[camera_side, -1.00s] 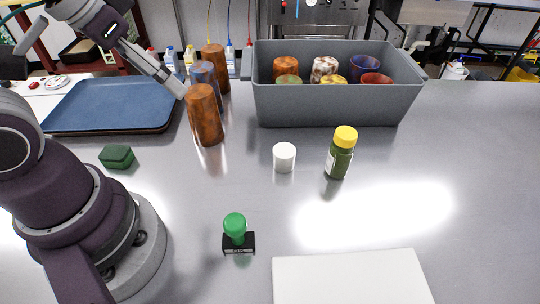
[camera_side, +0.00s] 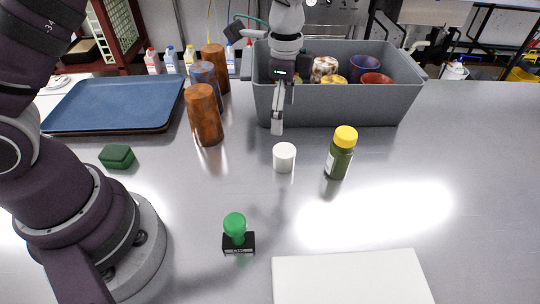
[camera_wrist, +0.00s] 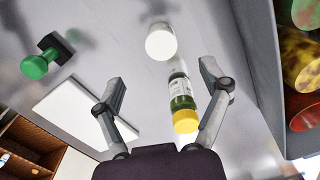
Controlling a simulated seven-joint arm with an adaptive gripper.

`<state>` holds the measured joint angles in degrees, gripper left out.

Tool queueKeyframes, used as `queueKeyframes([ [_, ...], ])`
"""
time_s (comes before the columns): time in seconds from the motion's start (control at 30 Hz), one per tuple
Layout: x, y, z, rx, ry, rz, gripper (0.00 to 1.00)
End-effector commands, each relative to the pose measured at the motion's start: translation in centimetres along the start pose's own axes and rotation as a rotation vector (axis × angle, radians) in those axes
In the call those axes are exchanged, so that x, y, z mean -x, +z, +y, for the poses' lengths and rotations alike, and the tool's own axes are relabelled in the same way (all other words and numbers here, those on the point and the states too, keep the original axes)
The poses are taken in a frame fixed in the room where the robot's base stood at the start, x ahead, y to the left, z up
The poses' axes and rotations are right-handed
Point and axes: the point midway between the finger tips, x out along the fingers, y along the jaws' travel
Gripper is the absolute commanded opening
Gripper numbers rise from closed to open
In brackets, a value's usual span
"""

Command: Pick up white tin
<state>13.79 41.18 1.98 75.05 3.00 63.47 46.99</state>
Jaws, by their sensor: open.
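The white tin (camera_side: 284,158) stands upright on the grey metal counter, left of a green jar with a yellow lid (camera_side: 341,153). In the wrist view the white tin (camera_wrist: 161,42) shows as a round top just beyond my fingertips, and the jar (camera_wrist: 182,101) lies between the fingers in the picture. My gripper (camera_side: 277,130) is above the counter, just above and behind the tin in the side view, pointing down. In the wrist view its two fingers (camera_wrist: 162,82) are spread apart, with nothing visibly held.
A grey bin (camera_side: 335,107) with several cups stands close behind my gripper. Brown and blue-grey tumblers (camera_side: 205,116) stand to the left, near a blue tray (camera_side: 113,104). A green-handled stamp (camera_side: 236,232), a green block (camera_side: 116,157) and a white board (camera_side: 350,280) are also on the counter.

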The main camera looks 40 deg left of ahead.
Motion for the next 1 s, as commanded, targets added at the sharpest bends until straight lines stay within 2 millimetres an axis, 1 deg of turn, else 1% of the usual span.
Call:
queueKeyframes([
  [0.2, -4.1, -0.1, 0.1, -0.013, 0.009, -0.008, 0.77],
  [0.33, -5.7, -0.1, 0.0, -0.012, 0.006, -0.006, 0.77],
  [0.5, -9.0, -0.6, 0.1, -0.012, 0.008, -0.007, 0.77],
  [0.6, -10.3, -0.6, 0.0, -0.011, 0.005, -0.005, 0.77],
  [0.67, -10.6, -0.6, 0.0, -0.011, 0.004, -0.005, 0.77],
  [0.83, -10.6, -0.6, 0.0, -0.011, 0.003, -0.004, 0.77],
  [0.87, -10.6, -0.6, 0.0, -0.011, 0.003, -0.004, 0.75],
  [1.0, -10.6, -0.6, 0.0, -0.010, 0.003, -0.004, 0.57],
])
